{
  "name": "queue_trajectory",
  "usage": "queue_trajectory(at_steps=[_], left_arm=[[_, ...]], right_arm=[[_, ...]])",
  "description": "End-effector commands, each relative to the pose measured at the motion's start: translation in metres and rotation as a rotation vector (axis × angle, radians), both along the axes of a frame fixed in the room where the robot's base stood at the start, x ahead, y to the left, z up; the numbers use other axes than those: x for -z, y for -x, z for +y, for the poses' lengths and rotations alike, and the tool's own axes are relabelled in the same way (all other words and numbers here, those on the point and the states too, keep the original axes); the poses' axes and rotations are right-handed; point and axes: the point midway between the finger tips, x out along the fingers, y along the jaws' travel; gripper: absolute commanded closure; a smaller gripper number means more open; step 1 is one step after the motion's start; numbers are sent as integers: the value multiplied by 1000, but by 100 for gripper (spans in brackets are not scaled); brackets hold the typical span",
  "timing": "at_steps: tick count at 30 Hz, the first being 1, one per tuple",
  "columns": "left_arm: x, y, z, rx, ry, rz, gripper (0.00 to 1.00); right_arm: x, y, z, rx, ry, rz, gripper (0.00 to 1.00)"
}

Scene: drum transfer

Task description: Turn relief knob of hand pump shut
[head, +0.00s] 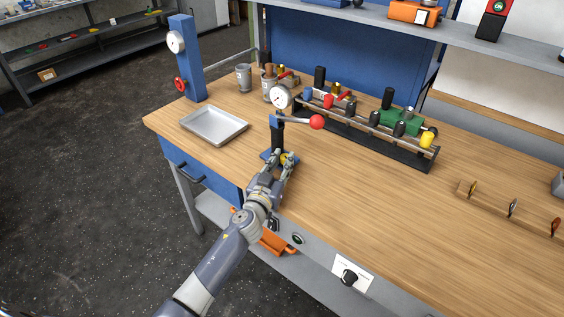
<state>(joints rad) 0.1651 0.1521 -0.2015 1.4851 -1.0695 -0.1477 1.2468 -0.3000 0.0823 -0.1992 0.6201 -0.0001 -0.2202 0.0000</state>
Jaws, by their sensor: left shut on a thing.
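The hand pump (277,136) stands upright on the wooden bench, with a blue base, a dark column, a round gauge at its upper left and a lever ending in a red ball on the right. The relief knob (284,158) shows as a small yellow patch low on the pump, mostly hidden by my fingers. My left gripper (288,160) reaches in from the front edge and is shut on the knob. The knob's turn angle cannot be made out. My right gripper is not in view.
A metal tray (214,126) lies left of the pump. Behind the pump is a black rack (372,144) with several fittings. A blue post (187,60) with a gauge and red handwheel stands at the left corner. The bench front right of the pump is clear.

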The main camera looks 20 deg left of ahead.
Motion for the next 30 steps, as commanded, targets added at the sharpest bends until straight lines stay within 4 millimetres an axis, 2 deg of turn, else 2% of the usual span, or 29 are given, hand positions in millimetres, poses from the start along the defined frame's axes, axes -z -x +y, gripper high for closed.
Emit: queue_trajectory(at_steps=[15,30], left_arm=[[-2,-2,10,296,-7,2,100],[0,-4,13,499,-1,1,100]], right_arm=[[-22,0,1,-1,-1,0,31],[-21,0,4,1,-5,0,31]])
